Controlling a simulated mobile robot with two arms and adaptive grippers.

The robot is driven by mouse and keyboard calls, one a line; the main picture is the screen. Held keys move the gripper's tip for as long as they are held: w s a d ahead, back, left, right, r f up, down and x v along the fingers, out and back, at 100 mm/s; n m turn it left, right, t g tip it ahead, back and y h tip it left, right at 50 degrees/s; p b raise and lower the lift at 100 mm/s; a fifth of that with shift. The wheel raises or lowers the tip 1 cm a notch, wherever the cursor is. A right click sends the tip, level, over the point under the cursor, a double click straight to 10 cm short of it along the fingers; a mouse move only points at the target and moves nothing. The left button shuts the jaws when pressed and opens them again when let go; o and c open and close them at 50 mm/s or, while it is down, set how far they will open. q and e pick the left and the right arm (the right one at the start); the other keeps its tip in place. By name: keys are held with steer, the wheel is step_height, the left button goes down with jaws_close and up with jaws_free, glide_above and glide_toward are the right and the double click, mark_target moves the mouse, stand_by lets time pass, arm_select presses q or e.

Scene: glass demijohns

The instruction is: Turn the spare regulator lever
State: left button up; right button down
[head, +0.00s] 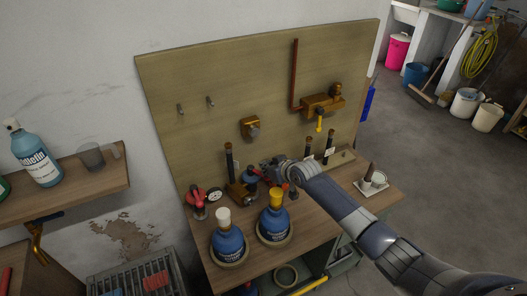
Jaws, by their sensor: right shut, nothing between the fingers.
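My right gripper (262,175) reaches in from the lower right to the workbench top (305,222). It is shut and empty, beside a brass fitting (238,192) with a dark upright tube. My wrist partly hides what lies at the fingertips, and I cannot tell whether they touch it. A red regulator with a round white gauge (214,196) stands at the bench's left end. A brass valve (322,104) with a yellow lever (320,122) hanging down is fixed to the wooden back board. I cannot tell which lever is the spare regulator's. My left gripper is not in view.
Two blue demijohns, one white-capped (229,244) and one yellow-capped (274,221), stand at the bench front. Dark upright tubes (329,147) stand behind my wrist. A small white tray (371,184) sits at the right. A shelf (75,185) juts out at left.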

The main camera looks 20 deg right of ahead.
steer(key=shift+s+a+f, duration=0.1)
steer(key=shift+s+f, duration=0.1)
steer(key=shift+f, duration=0.05)
stand_by(0.3)
steer(key=shift+s, duration=0.1)
